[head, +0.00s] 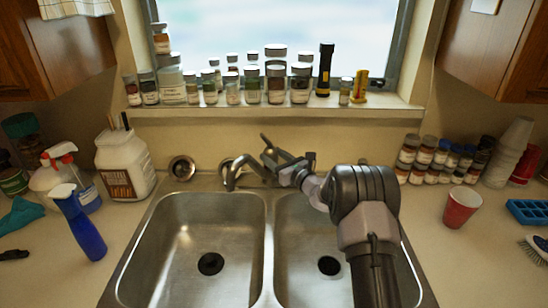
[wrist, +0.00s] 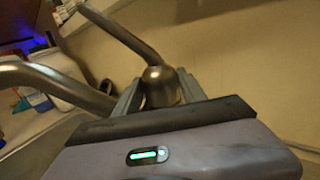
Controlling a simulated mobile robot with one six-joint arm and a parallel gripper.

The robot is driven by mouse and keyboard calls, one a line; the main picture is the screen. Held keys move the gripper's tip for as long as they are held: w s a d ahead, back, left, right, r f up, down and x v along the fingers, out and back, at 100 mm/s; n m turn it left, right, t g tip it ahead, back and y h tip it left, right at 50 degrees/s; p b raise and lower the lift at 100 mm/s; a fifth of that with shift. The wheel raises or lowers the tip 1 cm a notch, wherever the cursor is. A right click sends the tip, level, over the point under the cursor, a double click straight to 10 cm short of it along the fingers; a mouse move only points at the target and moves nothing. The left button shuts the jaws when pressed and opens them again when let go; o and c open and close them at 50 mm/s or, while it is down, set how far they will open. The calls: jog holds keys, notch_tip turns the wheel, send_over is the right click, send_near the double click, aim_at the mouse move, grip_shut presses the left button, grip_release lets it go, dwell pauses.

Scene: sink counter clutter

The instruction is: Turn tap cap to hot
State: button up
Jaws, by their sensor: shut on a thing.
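The metal tap stands behind the double sink, its spout (head: 237,172) curving over the left of the divider. The tap cap (wrist: 158,76) is a rounded metal dome with a lever (wrist: 115,30) pointing up and to the left in the wrist view. In the head view the lever (head: 265,140) rises just beyond my gripper (head: 275,158). My gripper's fingers in the wrist view (wrist: 160,92) stand on both sides of the cap, shut on it. The cap's lower part is hidden behind the gripper body. The spout (wrist: 45,78) passes left of the fingers.
Jars (head: 250,85) line the windowsill above the tap. A blue spray bottle (head: 80,225) and a white jug (head: 125,165) stand left of the sink. A red cup (head: 461,207) and small spice jars (head: 425,155) stand right. Both basins look empty.

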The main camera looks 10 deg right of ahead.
jog(key=o, duration=1.1)
jog(key=p+v, duration=0.3)
jog(key=v, duration=1.5)
jog(key=w+a+r+g+h+p, duration=0.2)
jog(key=w+r+g+p, duration=0.15)
jog(key=r, duration=0.25)
jog(key=shift+g, duration=0.25)
jog(key=b+x, duration=0.2)
jog(key=x, duration=1.5)
jog(key=shift+w+b, duration=0.25)
jog(key=shift+b, duration=0.15)
